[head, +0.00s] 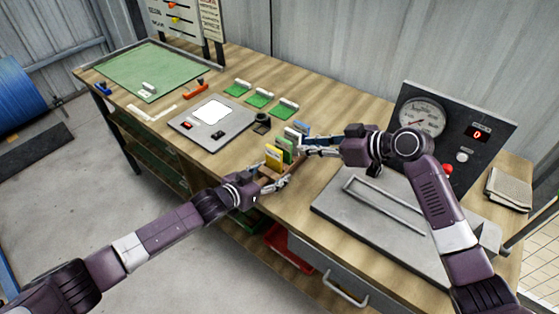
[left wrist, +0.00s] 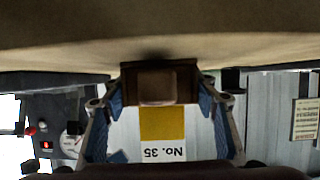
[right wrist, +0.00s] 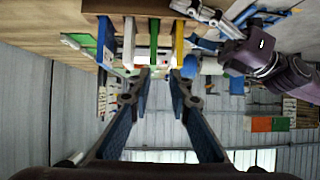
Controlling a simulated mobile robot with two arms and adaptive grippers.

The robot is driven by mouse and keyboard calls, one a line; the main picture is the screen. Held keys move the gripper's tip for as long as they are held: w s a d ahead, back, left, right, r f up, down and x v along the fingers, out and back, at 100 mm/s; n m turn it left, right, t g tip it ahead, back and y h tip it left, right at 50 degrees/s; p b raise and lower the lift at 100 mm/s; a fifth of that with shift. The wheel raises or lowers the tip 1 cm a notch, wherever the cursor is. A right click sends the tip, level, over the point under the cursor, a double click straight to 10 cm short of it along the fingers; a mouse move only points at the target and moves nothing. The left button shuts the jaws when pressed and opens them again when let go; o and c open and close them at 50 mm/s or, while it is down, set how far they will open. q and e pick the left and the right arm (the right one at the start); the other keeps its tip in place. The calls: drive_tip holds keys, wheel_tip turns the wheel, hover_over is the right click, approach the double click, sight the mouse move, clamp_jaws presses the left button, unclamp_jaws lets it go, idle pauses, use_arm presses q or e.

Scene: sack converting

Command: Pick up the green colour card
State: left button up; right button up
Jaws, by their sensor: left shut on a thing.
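The green colour card (head: 284,144) stands upright in a row between the yellow card (head: 274,157) and paler and blue cards (head: 302,127). In the right wrist view the green card (right wrist: 154,40) is seen edge-on, beyond and roughly between the open fingertips of my right gripper (right wrist: 160,74). That gripper (head: 304,146) is empty beside the row in the head view. My left gripper (head: 276,184) is shut on the brown card holder (left wrist: 157,86) at its yellow-card end. The yellow card, marked No. 35 (left wrist: 163,124), shows behind the holder in the left wrist view.
A grey panel with a white screen (head: 211,111) and several green pads with white blocks (head: 260,98) lie behind the cards. A grey plate with a bar handle (head: 375,215) and a gauge box (head: 450,120) stand to the right. The table's front edge is close to the holder.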

sight(288, 142)
drive_tip(key=w+a+f+t+y, duration=0.1)
drive_tip(key=w+a+f+t, duration=0.1)
drive_tip(key=w, duration=0.1)
drive_tip(key=shift+a+y, duration=0.3)
drive_tip(key=shift+y, duration=0.1)
drive_tip(key=shift+f+x, duration=0.15)
drive_tip(key=shift+x, duration=1.35)
drive_tip(key=shift+f+x, duration=0.1)
drive_tip(key=shift+x, duration=1.45)
drive_tip(key=shift+d, duration=0.1)
clamp_jaws()
